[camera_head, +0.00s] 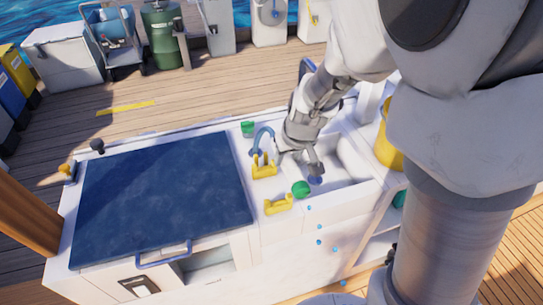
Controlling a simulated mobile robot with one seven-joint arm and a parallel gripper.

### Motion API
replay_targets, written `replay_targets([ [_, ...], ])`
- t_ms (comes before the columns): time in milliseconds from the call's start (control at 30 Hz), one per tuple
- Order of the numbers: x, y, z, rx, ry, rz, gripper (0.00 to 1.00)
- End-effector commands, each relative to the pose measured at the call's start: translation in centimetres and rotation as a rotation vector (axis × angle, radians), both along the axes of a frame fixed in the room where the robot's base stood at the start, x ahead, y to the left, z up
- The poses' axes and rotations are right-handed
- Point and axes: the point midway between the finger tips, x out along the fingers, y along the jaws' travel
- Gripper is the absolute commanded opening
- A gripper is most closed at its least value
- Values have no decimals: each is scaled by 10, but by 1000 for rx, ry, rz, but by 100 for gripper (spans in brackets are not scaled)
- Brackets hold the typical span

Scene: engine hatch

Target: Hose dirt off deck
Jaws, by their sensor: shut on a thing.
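My gripper (313,165) is over the front of the white sink (348,157), pointing down. It is shut on a small blue piece (316,180), which looks like the hose's nozzle; the fingers hide most of it. A blue hose loop (263,133) stands just left of the gripper. Several blue drops (319,227) trail from below the gripper down the white cabinet front. A round green thing (301,188) sits beside the gripper at the sink's front-left corner. The wooden deck (180,100) shows behind the cabinet; no clear dirt patch can be made out.
A dark blue hatch lid (160,195) with a blue handle (164,257) covers the cabinet's left. Yellow brackets (264,167) stand near the sink, and a yellow cylinder (387,145) at its right. My arm hides the right side. Open deck lies behind.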

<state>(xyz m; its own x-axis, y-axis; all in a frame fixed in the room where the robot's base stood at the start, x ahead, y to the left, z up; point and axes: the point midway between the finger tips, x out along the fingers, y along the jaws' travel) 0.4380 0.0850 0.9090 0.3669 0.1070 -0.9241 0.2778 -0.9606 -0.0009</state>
Motion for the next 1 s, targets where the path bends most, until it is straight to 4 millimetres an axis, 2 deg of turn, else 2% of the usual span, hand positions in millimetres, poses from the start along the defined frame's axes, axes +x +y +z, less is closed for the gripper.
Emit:
replay_targets([
  [33, 3, -13, 8, 1, -7, -7, 0],
  [200, 7, -44, 27, 0, -6, -5, 0],
  [400, 9, -68, 42, 0, -4, -2, 0],
  [700, 10, -78, 62, 2, 5, -94, 0],
  [1000, 6, -83, 69, 0, 1, -247, 0],
])
